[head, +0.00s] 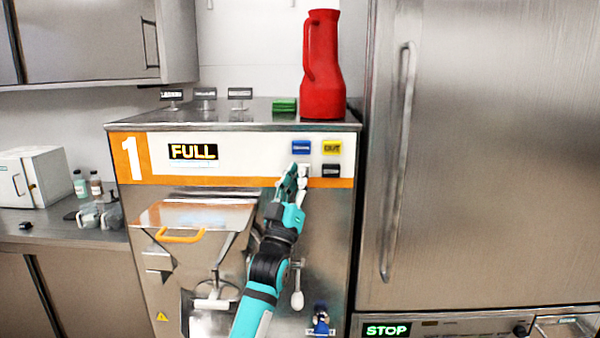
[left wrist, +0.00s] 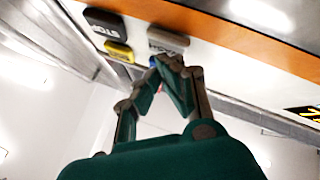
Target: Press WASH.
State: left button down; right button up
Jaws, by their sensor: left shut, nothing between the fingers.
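Machine 1 (head: 230,220) has several buttons at the right of its front panel: a blue one (head: 301,147), a yellow one (head: 332,147), a black one (head: 331,171) and a pale one at lower left, partly covered by my gripper. In the left wrist view the pale button (left wrist: 168,40) carries lettering that looks like WASH. My left gripper (head: 295,171) is shut and empty, its fingertips at the pale button. In the left wrist view the fingertips (left wrist: 166,62) overlap the button's edge; I cannot tell whether they touch it. My right gripper is not in view.
A red jug (head: 322,70) and a green block (head: 284,106) stand on the machine top. A display (head: 193,152) reads FULL. A steel cabinet with a long handle (head: 398,160) stands close at the right. An orange-handled lid (head: 181,236) juts out left of my arm.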

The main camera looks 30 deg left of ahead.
pick_arm(q)
jog(key=shift+w+a, duration=0.25)
jog(key=shift+w, duration=0.15)
dwell(0.6)
jog(key=shift+s, duration=0.1)
dwell(0.3)
jog(key=shift+s+d, duration=0.5)
jog(key=shift+s, duration=0.2)
jog(key=shift+s+d+p, duration=0.3)
jog(key=shift+s+d, duration=0.15)
jog(key=shift+s, duration=0.25)
jog(key=shift+s+d+p, duration=0.3)
jog(key=shift+s+d, duration=0.1)
jog(key=shift+s, duration=0.35)
jog(key=shift+s+d+p, duration=0.3)
jog(key=shift+s+d, duration=0.15)
jog(key=shift+s, duration=0.25)
jog(key=shift+w+f, duration=0.1)
jog(key=shift+f, duration=0.05)
